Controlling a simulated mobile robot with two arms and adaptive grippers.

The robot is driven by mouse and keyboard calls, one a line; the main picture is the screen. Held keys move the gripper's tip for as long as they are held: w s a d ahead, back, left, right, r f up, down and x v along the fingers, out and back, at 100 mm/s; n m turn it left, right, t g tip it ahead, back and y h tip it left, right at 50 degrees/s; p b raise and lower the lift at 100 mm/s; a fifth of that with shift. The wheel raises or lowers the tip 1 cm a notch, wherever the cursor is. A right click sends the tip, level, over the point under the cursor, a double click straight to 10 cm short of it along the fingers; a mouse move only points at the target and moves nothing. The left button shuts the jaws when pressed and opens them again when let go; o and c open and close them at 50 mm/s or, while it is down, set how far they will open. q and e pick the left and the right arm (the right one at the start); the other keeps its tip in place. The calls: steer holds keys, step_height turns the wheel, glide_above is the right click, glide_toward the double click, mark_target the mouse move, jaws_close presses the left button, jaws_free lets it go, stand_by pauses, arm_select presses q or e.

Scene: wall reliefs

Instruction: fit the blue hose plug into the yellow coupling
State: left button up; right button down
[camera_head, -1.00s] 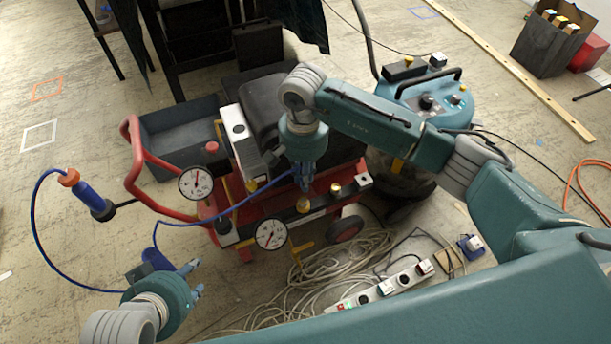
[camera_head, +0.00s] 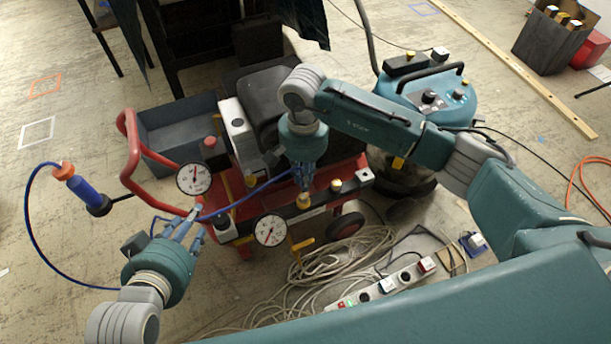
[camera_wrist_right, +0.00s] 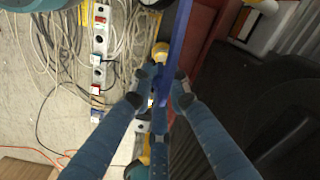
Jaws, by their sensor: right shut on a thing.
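My right gripper (camera_head: 302,184) is shut on the blue hose plug, directly above the yellow coupling (camera_head: 303,201) on the red cart's front bar. The fingers hide most of the plug. The coupling also shows in the right wrist view (camera_wrist_right: 160,49), just beyond the fingertips (camera_wrist_right: 162,82). I cannot tell whether the plug touches or enters it. The blue hose (camera_head: 245,202) runs left from the right gripper; it crosses the right wrist view (camera_wrist_right: 180,40) too. My left gripper (camera_head: 194,224) is at the cart's left end, close to the hose; its grip is unclear.
The red cart (camera_head: 133,155) carries two gauges (camera_head: 194,179) (camera_head: 270,230). A teal machine (camera_head: 430,95) stands behind my right arm. Coiled cable (camera_head: 320,275) and a power strip (camera_head: 385,288) lie in front. A blue-handled tool (camera_head: 83,190) with an orange end is at left.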

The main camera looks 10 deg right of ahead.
steer(key=shift+f+b, duration=0.4)
steer(key=shift+f, duration=0.1)
arm_select(q)
steer(key=w+r, duration=0.1)
steer(key=d+r+t, duration=0.1)
steer(key=w+r+t, duration=0.1)
steer(key=r, duration=0.1)
steer(key=shift+w+d+h, duration=0.15)
steer(key=shift+w+h, duration=0.15)
steer(key=shift+w, duration=0.05)
steer(key=shift+w+r, duration=0.1)
steer(key=shift+r, duration=0.05)
steer(key=shift+w+d+r+t, duration=0.15)
steer(key=shift+w+r+t, duration=0.15)
steer(key=shift+r, duration=0.25)
steer(key=shift+w+d+r+t, duration=0.1)
steer(key=shift+w+r+t, duration=0.1)
steer(key=shift+r+t, duration=0.25)
arm_select(e)
steer(key=shift+w+a, duration=0.1)
steer(key=shift+a, duration=0.05)
arm_select(q)
steer(key=shift+r, duration=0.25)
steer(key=shift+w+d+r+b, duration=0.1)
steer(key=shift+b, duration=0.2)
steer(key=shift+w+d+r+t+h, duration=0.15)
steer(key=shift+r+t+h, duration=0.3)
steer(key=shift+r, duration=0.25)
stand_by(0.5)
steer(key=shift+r, duration=0.1)
